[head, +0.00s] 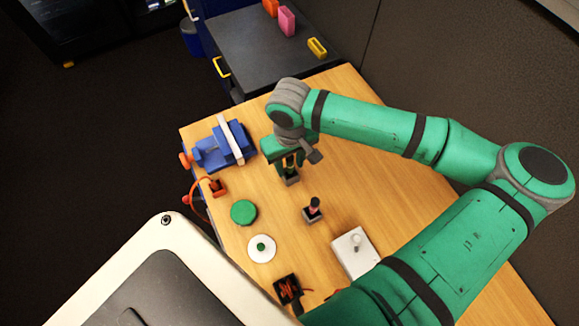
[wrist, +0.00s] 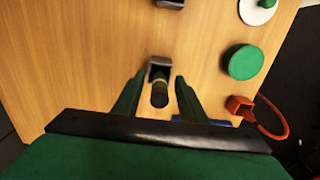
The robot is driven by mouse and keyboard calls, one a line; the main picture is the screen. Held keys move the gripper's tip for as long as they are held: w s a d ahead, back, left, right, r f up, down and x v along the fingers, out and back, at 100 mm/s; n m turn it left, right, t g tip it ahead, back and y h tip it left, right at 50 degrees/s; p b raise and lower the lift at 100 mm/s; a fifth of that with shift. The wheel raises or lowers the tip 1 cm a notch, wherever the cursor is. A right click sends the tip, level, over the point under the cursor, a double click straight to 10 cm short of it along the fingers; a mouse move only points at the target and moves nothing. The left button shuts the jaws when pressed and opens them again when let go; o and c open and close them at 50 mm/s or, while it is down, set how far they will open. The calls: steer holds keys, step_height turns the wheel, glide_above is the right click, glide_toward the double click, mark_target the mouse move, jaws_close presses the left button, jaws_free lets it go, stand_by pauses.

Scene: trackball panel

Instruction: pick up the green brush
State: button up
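A small upright brush (wrist: 160,92) stands in a dark square holder (wrist: 159,65); its dark body shows a greenish tint and a pale band, and I take it for the green brush. In the head view its holder (head: 291,179) is just below my gripper, and the brush is mostly hidden by the fingers. My gripper (head: 290,162) points down over it. In the wrist view my gripper (wrist: 159,78) has its fingers apart, one on each side of the brush, with gaps visible between them and it.
A second holder with a dark, pink-banded piece (head: 313,206) stands nearby. Also on the table are a green disc (head: 243,212), a white disc (head: 261,250), a white box (head: 354,253), a blue vise (head: 222,145) and an orange connector with cable (head: 217,187).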

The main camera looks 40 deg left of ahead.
steer(key=shift+f, duration=0.45)
jaws_close()
steer(key=shift+r, duration=5.05)
